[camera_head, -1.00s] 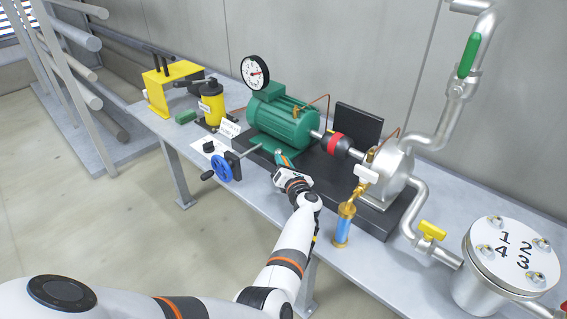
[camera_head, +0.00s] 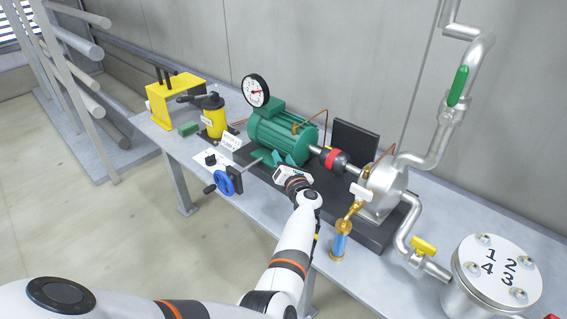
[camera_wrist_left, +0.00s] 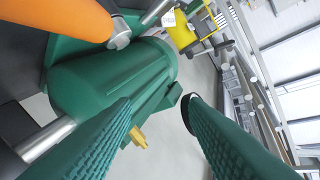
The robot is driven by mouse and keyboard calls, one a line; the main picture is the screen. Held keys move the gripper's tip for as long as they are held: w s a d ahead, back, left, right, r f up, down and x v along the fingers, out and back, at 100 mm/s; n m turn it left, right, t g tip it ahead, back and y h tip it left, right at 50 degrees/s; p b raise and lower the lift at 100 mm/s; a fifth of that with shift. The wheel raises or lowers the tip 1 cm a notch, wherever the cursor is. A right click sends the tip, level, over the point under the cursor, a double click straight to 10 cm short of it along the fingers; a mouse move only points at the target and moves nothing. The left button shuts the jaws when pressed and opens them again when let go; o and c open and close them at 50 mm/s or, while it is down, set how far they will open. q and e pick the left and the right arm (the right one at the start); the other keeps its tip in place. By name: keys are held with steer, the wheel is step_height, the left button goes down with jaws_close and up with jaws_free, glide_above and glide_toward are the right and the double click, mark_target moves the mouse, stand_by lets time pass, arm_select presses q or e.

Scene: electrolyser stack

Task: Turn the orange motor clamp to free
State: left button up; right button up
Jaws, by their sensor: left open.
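The green motor (camera_head: 282,132) stands on a dark base on the bench. My left gripper (camera_head: 284,160) is at the motor's near side, with its teal fingers apart. In the left wrist view the open fingers (camera_wrist_left: 158,100) frame the green motor body (camera_wrist_left: 110,85), with nothing held between them. A thick orange bar (camera_wrist_left: 60,18), which looks like the clamp's handle, crosses the upper left corner beside the motor, outside the fingers. A round metal end piece shows by its tip. In the head view I cannot make out the clamp; my gripper probably hides it. My right gripper is not in view.
A blue handwheel (camera_head: 226,182) stands left of my gripper. The red-black coupling (camera_head: 332,158) and pump (camera_head: 383,190) are to its right, with a brass-and-blue cylinder (camera_head: 341,240) in front. A gauge (camera_head: 256,90) rises behind the motor.

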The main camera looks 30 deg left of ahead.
arm_select(q)
step_height(320, 180, up, 3)
steer(key=shift+r+p, duration=0.1)
steer(key=shift+p, duration=0.6)
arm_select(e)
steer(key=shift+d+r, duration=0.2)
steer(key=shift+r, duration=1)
arm_select(q)
steer(key=shift+c, duration=0.2)
